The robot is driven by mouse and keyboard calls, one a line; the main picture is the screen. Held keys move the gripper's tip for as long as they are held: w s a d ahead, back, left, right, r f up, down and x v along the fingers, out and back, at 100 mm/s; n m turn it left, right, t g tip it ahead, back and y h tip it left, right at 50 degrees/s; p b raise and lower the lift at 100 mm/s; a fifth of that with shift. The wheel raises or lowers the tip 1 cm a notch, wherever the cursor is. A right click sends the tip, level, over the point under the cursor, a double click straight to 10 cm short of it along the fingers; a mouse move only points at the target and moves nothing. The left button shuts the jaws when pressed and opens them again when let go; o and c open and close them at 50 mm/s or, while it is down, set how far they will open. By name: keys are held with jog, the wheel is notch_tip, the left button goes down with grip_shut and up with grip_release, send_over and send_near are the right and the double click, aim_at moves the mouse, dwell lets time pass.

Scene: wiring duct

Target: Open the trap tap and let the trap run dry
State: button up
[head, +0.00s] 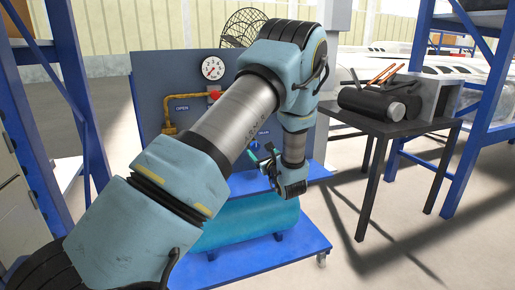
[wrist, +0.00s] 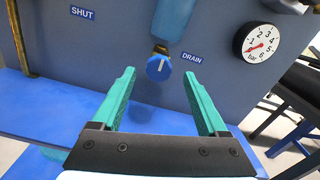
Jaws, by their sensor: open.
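The trap tap (wrist: 158,67) is a round blue knob with a white line standing about upright, beside a DRAIN label (wrist: 191,57). It sits on a brass fitting under a blue trap body (wrist: 173,20), whose top is cut off. My gripper (wrist: 159,74) is open, with its teal fingers pointing at the panel, one to each side of the knob in the picture. Nothing is between the fingers below the knob, and I cannot tell whether they touch it. In the head view my gripper (head: 264,158) is small beside the panel, and my arm hides the tap.
A gauge (wrist: 261,43) marked bar is right of the tap, its needle at the low end. A larger gauge (head: 213,68) and a red knob (head: 214,95) are higher on the panel (head: 153,95). A dark table (head: 390,122) stands right; a blue tank (head: 245,222) lies below.

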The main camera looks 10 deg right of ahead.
jog(key=shift+w+a, duration=0.15)
jog(key=shift+w, duration=0.7)
jog(key=shift+w+a, duration=0.15)
jog(key=shift+w, duration=0.65)
grip_shut()
